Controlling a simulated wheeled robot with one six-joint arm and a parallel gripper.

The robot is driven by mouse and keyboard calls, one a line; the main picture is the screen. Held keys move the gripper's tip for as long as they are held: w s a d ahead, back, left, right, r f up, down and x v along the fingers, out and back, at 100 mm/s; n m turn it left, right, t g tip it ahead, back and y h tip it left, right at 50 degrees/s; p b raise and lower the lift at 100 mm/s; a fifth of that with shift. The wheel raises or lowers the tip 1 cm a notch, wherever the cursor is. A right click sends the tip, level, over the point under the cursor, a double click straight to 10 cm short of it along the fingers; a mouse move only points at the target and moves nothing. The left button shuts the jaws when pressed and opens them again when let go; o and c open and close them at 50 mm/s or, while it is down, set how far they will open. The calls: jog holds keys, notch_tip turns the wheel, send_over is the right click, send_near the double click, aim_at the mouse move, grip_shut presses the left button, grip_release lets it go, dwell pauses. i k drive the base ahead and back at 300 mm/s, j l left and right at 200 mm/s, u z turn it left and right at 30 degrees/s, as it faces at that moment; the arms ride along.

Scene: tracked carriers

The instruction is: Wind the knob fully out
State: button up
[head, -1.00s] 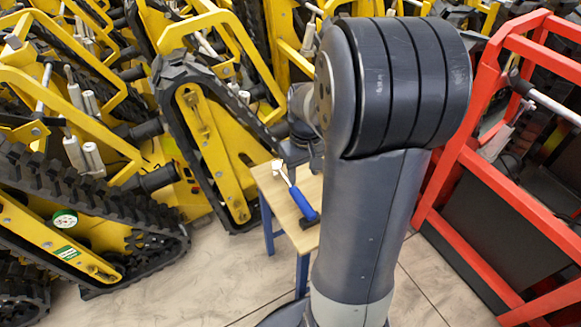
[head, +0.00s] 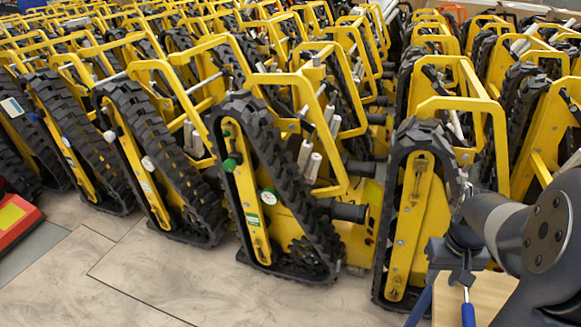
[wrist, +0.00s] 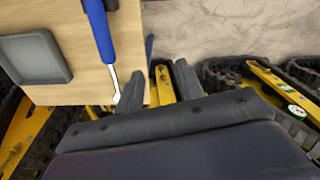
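A green knob (head: 230,164) sticks out from the upper part of a yellow tracked carrier (head: 245,185) in the middle of the head view. A round white and green disc (head: 269,196) sits lower on the same carrier, above a green label; a similar disc (wrist: 297,111) shows at the right of the wrist view. I cannot tell which round part is the task's knob. My gripper (wrist: 160,76) is open, its two dark fingers apart with nothing held. In the head view my gripper (head: 462,276) hangs at the lower right, well away from the green knob.
A small wooden table (head: 482,296) stands under my gripper. A blue-handled tool (wrist: 100,30) and a grey square tray (wrist: 35,58) lie on it. More yellow carriers stand in packed rows behind. The floor (head: 150,285) in front is clear. A red object (head: 15,215) is at far left.

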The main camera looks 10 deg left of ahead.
aim_at(110, 136)
jog(key=u, duration=1.55)
